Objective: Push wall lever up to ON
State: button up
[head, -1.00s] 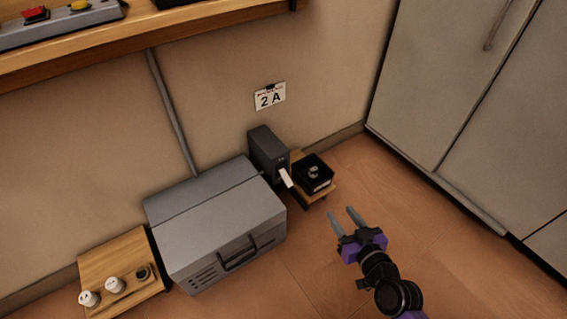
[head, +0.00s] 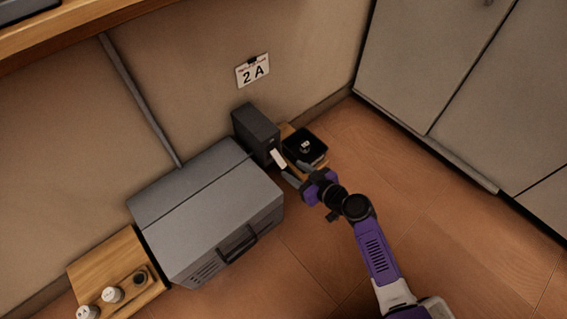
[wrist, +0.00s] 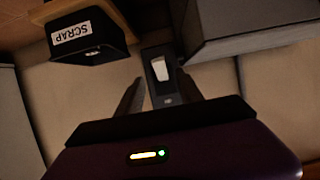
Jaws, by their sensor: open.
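The wall lever is a white paddle (head: 278,158) on the front of a dark grey switch box (head: 256,132) against the wall. In the head view it juts out and slopes downward. In the wrist view the white paddle (wrist: 160,69) shows on the box face, between the two finger lines. My gripper (head: 297,174) is open and empty, its fingers pointing at the lever from the front right. The fingertips are close to the paddle; I cannot tell whether they touch it. No ON mark is readable.
A grey metal case (head: 210,215) stands just left of the switch box. A black tray (head: 305,147) marked SCRAP in the wrist view (wrist: 88,38) sits on a wooden stand to the right. A 2A sign (head: 253,71) hangs above. Floor is clear toward the cabinets (head: 450,80).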

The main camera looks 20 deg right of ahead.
aim_at(281, 162)
jog(key=b+x, duration=0.2)
jog(key=x, duration=0.4)
grip_shut()
dwell(1.4)
